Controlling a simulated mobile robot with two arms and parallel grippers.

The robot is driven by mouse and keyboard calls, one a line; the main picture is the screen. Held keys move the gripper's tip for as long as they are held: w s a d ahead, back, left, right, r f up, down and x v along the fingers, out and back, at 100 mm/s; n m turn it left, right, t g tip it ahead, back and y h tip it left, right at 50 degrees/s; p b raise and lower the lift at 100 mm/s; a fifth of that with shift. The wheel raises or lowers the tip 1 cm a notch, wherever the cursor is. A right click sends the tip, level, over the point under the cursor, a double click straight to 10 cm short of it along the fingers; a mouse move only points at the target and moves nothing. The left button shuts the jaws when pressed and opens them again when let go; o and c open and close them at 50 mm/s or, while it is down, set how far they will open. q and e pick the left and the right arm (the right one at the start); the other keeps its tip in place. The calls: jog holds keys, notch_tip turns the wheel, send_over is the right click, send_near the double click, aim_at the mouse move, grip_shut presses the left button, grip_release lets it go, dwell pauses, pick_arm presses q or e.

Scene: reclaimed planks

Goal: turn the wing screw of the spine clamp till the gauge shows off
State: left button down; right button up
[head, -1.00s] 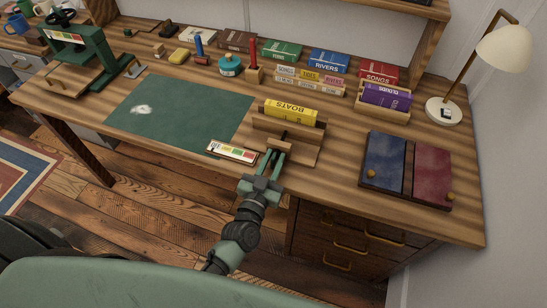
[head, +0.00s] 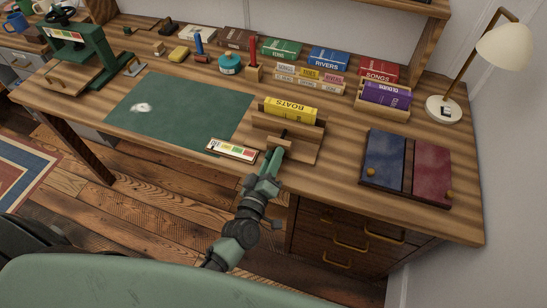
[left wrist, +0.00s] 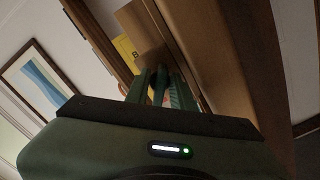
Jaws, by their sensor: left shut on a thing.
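The spine clamp (head: 306,152) is a wooden block press near the desk's front edge, with the yellow BOATS book (head: 290,110) standing in it. Its wing screw (head: 283,134) points toward me and shows as a small dark piece, its end mostly hidden by my fingers. My left gripper (head: 273,157) is shut on the wing screw; the left wrist view shows the dark screw (left wrist: 159,85) between the green fingers. The gauge (head: 232,150) is a white strip with coloured bands left of the clamp; its pointer is too small to read. My right gripper is out of view.
A green mat (head: 180,112) lies left of the clamp. A blue and red board (head: 406,168) lies to the right, with a lamp (head: 445,108) behind it. A green press (head: 85,50) stands at the far left.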

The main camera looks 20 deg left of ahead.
pick_arm(q)
jog(key=n+b, duration=0.1)
jog(key=n, duration=0.5)
jog(key=shift+f+n, duration=0.1)
jog(key=shift+n, duration=0.2)
jog(key=n+b, duration=0.2)
jog(key=n, duration=0.3)
jog(key=shift+n, duration=0.3)
jog(key=c, duration=1.5)
grip_release()
jog(key=s+b, duration=0.1)
jog(key=s, duration=0.7)
jog(key=shift+a, duration=0.15)
jog(key=shift+w, duration=0.1)
